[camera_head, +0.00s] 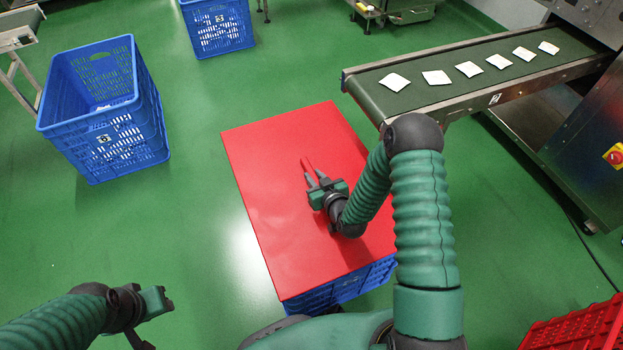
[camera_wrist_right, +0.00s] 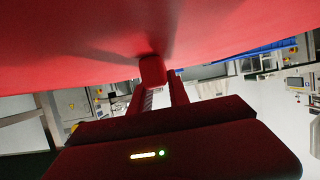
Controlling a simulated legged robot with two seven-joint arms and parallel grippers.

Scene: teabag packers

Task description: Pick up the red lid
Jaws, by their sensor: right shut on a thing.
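The red lid (camera_head: 265,165) is a large flat panel lying over a blue crate (camera_head: 345,288) in the middle of the head view. My right gripper (camera_head: 310,172) is over the middle of the lid, shut on a small red handle. In the right wrist view the lid (camera_wrist_right: 80,40) fills the top, and the fingers of the gripper (camera_wrist_right: 155,75) close around the red handle (camera_wrist_right: 152,70). I cannot tell whether the lid is clear of the crate's rim. My left gripper (camera_head: 150,305) is at the lower left, away from the lid; its fingers are not clear.
An open blue crate (camera_head: 100,130) stands on the green floor at the left, another (camera_head: 215,28) at the top. A conveyor (camera_head: 440,95) with several white teabags runs at the upper right. A red crate (camera_head: 580,328) is at the lower right. Floor left of the lid is free.

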